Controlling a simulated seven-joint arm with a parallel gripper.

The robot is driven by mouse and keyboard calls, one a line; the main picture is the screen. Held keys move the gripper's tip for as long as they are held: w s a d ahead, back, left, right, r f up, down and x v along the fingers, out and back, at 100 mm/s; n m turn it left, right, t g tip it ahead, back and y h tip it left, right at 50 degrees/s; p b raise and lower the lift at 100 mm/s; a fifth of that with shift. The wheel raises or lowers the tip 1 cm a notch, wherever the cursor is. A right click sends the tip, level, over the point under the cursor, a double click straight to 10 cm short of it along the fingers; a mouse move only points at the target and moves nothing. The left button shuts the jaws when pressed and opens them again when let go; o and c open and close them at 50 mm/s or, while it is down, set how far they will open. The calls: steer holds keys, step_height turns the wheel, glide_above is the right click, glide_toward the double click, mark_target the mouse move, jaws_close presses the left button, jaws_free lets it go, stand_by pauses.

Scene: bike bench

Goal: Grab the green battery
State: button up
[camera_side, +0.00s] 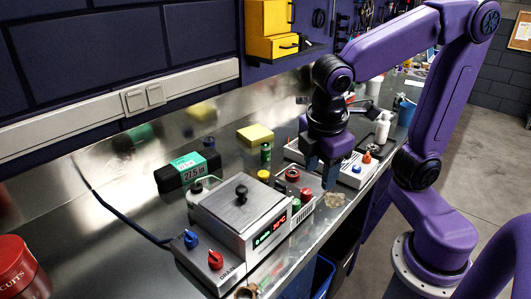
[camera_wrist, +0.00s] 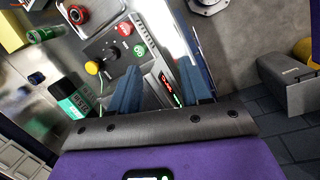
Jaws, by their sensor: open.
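A small green cylinder, which looks like the green battery (camera_side: 265,154), stands upright on the steel bench in front of a yellow block. In the wrist view the green battery (camera_wrist: 44,35) is at the upper left, well outside the jaws. My gripper (camera_side: 319,178) points down over the bench, to the right of the battery and apart from it. In the wrist view the two blue fingers of my gripper (camera_wrist: 160,88) are spread, with nothing held between them. A control box with a red display lies below them.
A black device with a green label (camera_side: 187,172) lies left of the battery. A silver box with a lit display (camera_side: 241,215) stands in front. A box with red and green buttons (camera_side: 304,192) is near my gripper. The yellow block (camera_side: 255,134) stands behind the battery.

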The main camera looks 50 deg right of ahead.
steer(key=w+d+n+h, duration=0.15)
steer(key=w+h, duration=0.25)
steer(key=w, duration=0.6)
steer(key=w+d+f+n+g+h, duration=0.1)
steer(key=w+d+h, duration=0.15)
steer(key=w, duration=0.75)
steer(key=w+d+n+h, duration=0.15)
steer(key=w+h, duration=0.35)
steer(key=w, duration=0.6)
glide_toward(269, 145)
steer(key=x, duration=0.3)
steer(key=w+x, duration=0.1)
steer(key=x, duration=0.2)
steer(key=shift+w+d+f, duration=0.1)
steer(key=shift+w+f, duration=0.05)
steer(key=shift+f+x, duration=0.15)
steer(key=shift+x, duration=1.15)
steer(key=shift+f+x, duration=0.1)
steer(key=shift+x, duration=1.25)
steer(key=c, duration=0.8)
